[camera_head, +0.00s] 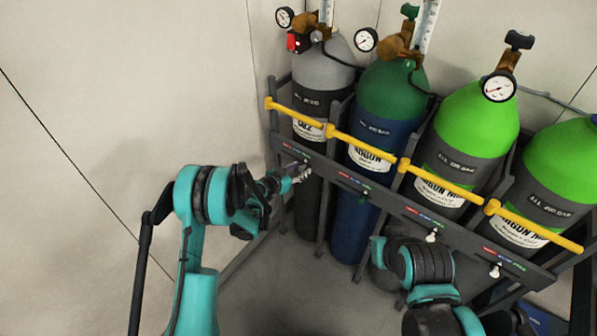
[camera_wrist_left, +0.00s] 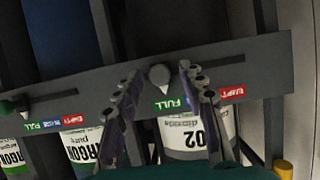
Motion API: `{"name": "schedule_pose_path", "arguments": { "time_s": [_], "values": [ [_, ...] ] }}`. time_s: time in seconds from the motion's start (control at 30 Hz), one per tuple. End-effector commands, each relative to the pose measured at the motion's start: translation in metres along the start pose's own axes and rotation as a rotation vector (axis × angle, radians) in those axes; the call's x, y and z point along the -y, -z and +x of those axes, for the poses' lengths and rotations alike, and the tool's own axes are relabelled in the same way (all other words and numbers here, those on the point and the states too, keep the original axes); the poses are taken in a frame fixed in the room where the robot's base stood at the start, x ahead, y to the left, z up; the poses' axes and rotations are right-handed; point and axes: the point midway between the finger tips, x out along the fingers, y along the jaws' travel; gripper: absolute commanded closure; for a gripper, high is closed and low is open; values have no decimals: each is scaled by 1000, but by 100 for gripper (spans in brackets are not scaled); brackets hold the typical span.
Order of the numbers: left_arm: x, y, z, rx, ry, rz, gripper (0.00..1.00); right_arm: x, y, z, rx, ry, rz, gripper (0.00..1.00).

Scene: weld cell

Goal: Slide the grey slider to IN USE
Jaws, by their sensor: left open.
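The grey slider (camera_wrist_left: 159,77) is a small pale grey knob on a dark rail (camera_wrist_left: 265,65) in the left wrist view. It stands by the green FULL label (camera_wrist_left: 172,104); the red EMPTY label (camera_wrist_left: 232,93) is further right. The middle of the label strip is partly hidden by a finger. My left gripper (camera_wrist_left: 160,72) is open, with one finger on each side of the knob; I cannot tell whether either touches it. In the head view my left gripper (camera_head: 302,172) is at the rail before the grey cylinder (camera_head: 325,68) and hides the knob.
Along the rail are a green slider (camera_head: 365,196) and two white sliders (camera_head: 432,236) (camera_head: 495,270). Yellow bars (camera_head: 360,147) cross the cylinders above the rail. My right arm (camera_head: 432,285) is low at the right. Floor and wall at left are clear.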

Motion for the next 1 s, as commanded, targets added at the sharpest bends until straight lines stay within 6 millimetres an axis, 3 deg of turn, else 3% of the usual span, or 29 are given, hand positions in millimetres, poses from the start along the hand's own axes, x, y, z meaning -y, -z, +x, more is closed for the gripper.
{"name": "schedule_pose_path", "arguments": {
  "time_s": [0.17, 0.3, 0.33, 0.57, 0.8, 1.0],
  "values": [
    [0, 0, 0, 0, 0, 0, 59, 0, 0, 0, 0, 0, 0, 100],
    [0, 0, 0, 0, 0, 0, 96, 0, 0, 0, 0, 0, 0, 100],
    [0, 0, 0, 0, 0, 0, 100, 0, 0, 0, 0, 0, 0, 100],
    [4, 0, 0, 1, 1, -1, 100, 0, 0, 0, 0, 0, 0, 100],
    [42, 0, 0, 1, 5, -2, 100, 0, -1, 1, 0, 0, 0, 100],
    [47, 0, 0, 0, 2, 0, 100, 0, -1, 1, 0, 0, 0, 100]
  ]
}}
